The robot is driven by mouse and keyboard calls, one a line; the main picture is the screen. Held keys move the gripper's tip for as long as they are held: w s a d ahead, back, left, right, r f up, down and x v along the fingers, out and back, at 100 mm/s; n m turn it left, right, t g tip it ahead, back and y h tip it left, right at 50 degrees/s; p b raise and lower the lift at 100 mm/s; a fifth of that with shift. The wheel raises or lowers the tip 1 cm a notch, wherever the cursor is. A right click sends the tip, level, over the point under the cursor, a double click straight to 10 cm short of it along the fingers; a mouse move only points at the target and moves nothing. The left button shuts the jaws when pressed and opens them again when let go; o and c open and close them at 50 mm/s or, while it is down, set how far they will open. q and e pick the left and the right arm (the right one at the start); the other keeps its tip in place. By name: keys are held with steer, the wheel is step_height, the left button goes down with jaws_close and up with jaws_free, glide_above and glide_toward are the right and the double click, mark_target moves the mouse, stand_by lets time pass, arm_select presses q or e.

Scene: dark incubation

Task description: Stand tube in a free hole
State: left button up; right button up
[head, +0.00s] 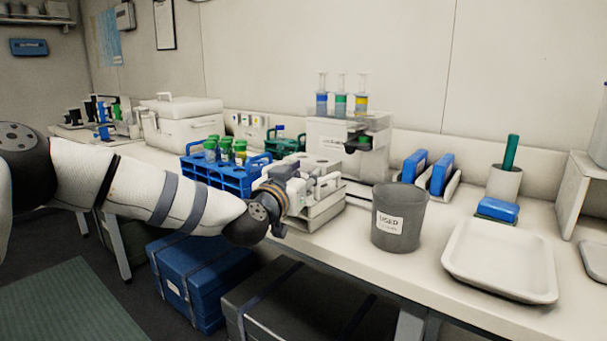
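A blue rack (222,178) stands on the bench left of centre. Several tubes with green caps (225,145) stand upright in it. Behind it is a green rack (286,142) with a blue-capped tube (280,130) showing. My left gripper (297,188) is at the right end of the blue rack, in front of a white block with round holes (320,172). The gripper overlaps the block's left part. Its fingertips are small and hard to make out, and I cannot tell whether it holds a tube. My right gripper is not in view.
A grey labelled bin (399,222) stands right of the block. A white tray (500,262) is at the right front. A white apparatus with coloured syringes (348,135) stands behind. A white cooler box (182,124) is at the back left. Blue and grey cases sit below the bench.

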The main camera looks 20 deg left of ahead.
arm_select(q)
steer(key=shift+s+r, duration=0.1)
steer(key=shift+r, duration=0.15)
steer(key=s+a+p, duration=0.1)
steer(key=s+p, duration=0.1)
steer(key=s, duration=1)
steer(key=s+d+f+g, duration=0.2)
steer(key=s+f+g, duration=0.3)
steer(key=f, duration=0.5)
steer(key=s+d+f+g+h, duration=0.1)
steer(key=s+d+f+g, duration=0.1)
steer(key=s+f, duration=0.7)
steer(key=s+d+f+g, duration=0.2)
steer(key=s+f+g, duration=0.25)
steer(key=f, duration=0.65)
steer(key=s+a+f+g+y, duration=0.1)
steer(key=s+a+f+g, duration=0.3)
steer(key=s, duration=1.1)
steer(key=s+a+f+n+g+y, duration=0.1)
steer(key=s+a+f+g, duration=0.3)
steer(key=s, duration=1)
steer(key=shift+s+f+g+y, duration=0.3)
steer(key=shift+s+f+g, duration=0.05)
steer(key=shift+f, duration=0.1)
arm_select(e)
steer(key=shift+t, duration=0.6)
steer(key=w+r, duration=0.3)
